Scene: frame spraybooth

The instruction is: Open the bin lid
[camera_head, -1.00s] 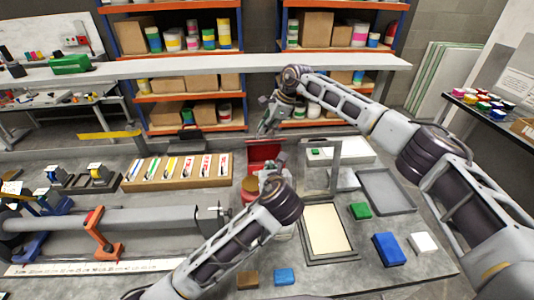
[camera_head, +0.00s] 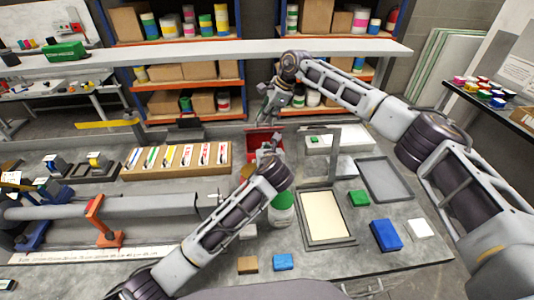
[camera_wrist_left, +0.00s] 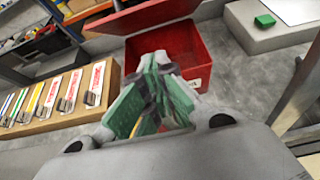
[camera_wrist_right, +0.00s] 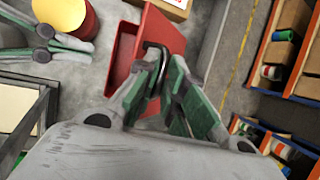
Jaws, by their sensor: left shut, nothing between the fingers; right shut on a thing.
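The red bin (camera_head: 254,141) stands at the back of the bench in the head view. The left wrist view shows its open red inside (camera_wrist_left: 170,62), with the darker red lid (camera_wrist_left: 145,15) raised at the far side. My right gripper (camera_head: 267,116) is above the bin at its far side. In the right wrist view it is shut on the dark handle (camera_wrist_right: 155,49) at the red lid's edge. My left gripper (camera_head: 266,149) is shut and empty at the bin's near side. Its fingers hide part of the bin in the left wrist view.
A tool tray (camera_head: 176,158) lies left of the bin. A green-lidded jar (camera_head: 282,208) stands close to my left arm. A framed cream panel (camera_head: 325,217), a grey tray (camera_head: 385,180) and blue and green blocks lie to the right. A long grey shelf (camera_head: 200,59) crosses behind.

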